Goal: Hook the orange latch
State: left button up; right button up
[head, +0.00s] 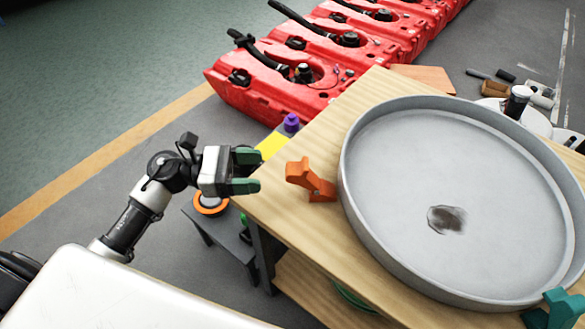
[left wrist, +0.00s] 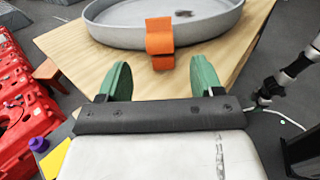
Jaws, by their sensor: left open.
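The orange latch (head: 311,181) stands at the left side of a large round grey pan (head: 350,204) on a wooden table. Its upper arm tilts up and away from the rim, toward my left gripper. My left gripper (head: 248,171) is open and empty, with green fingers, just left of the latch and apart from it. In the left wrist view the latch (left wrist: 160,42) is ahead, between the two fingertips and beyond them. Whether the latch's far end touches the pan is unclear. My right gripper does not show.
The wooden table (head: 275,207) has bare top left of the pan. A teal piece (head: 557,311) sits at the pan's lower right. Red tanks (head: 270,90) line the back. A small dark stool (head: 222,235) stands below my left gripper. A purple-capped item (head: 291,122) is near the table corner.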

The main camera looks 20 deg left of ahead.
aim_at(287, 169)
pick_arm(q)
jog(key=p+x, duration=0.1)
jog(key=x, duration=0.5)
jog(key=shift+d+r, duration=0.1)
jog(key=shift+x, duration=0.8)
jog(key=shift+c, duration=0.3)
grip_shut()
jog(key=shift+w+p, duration=0.1)
jog(key=shift+p, duration=0.2)
